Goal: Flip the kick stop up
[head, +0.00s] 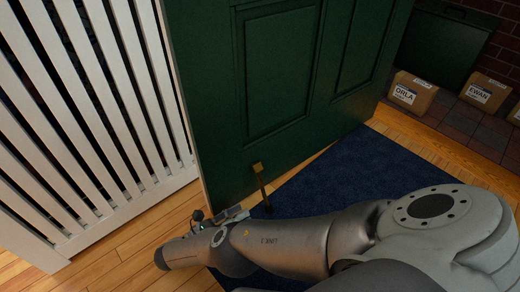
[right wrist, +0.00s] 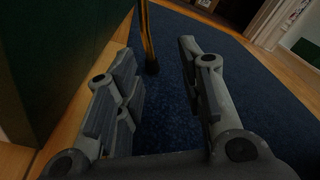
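The kick stop (head: 262,185) is a slim brass lever on the bottom of the green door (head: 277,60). It hangs down, and its dark foot is at the blue mat. In the right wrist view the kick stop (right wrist: 147,38) shows in the gap between my fingers, beyond their tips. My right gripper (head: 232,215) is low in front of the door, just left of and below the stop in the head view, mostly hidden by its own wrist. The right wrist view shows the gripper (right wrist: 158,55) open and empty. My left gripper is not in view.
A white slatted panel (head: 90,110) stands left of the door's edge. The blue mat (head: 350,170) lies on a wooden floor (head: 120,240). Cardboard boxes (head: 412,93) with name labels stand at the back right by a brick wall.

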